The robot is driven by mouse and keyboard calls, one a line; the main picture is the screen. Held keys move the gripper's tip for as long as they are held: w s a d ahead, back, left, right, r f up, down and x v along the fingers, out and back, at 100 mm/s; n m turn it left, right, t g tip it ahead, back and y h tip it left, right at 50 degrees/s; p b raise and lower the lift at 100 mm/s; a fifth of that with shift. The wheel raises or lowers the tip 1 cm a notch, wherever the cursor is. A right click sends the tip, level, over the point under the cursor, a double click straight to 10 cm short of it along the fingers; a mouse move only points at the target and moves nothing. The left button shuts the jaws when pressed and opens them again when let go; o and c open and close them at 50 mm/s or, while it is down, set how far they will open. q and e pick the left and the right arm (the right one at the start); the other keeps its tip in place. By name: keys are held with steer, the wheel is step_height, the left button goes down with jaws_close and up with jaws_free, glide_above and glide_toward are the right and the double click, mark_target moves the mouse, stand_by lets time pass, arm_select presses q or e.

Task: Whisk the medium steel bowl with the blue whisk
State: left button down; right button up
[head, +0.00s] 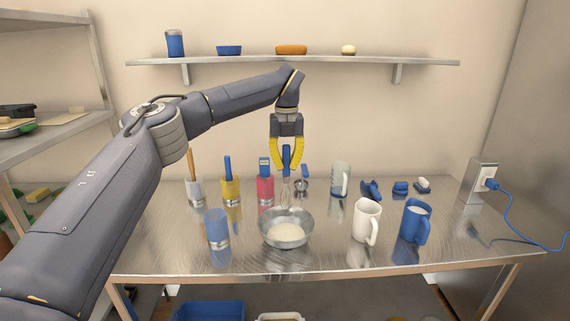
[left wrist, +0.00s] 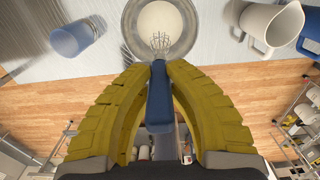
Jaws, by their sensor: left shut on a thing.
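My left gripper (head: 288,160) is shut on the blue handle of the whisk (head: 286,158) and holds it upright, wires down. In the left wrist view the yellow fingers stand on both sides of the blue whisk handle (left wrist: 160,100). The steel bowl (head: 286,238) with a pale liquid stands on the steel table below. The wire end of the whisk is over the bowl, near its back rim in the head view; I cannot tell whether it touches the liquid. The bowl also shows in the left wrist view (left wrist: 132,38). My right gripper is not in view.
A blue cup (head: 217,225) stands left of the bowl. A white mug (head: 366,221) and a blue mug (head: 415,222) stand to its right. Several holders with utensils line the back left, and a glass mug (head: 340,179) stands behind. A wall shelf (head: 300,62) runs above.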

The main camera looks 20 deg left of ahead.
mark_target(286, 195)
arm_select(q)
steer(key=shift+f, duration=5.7)
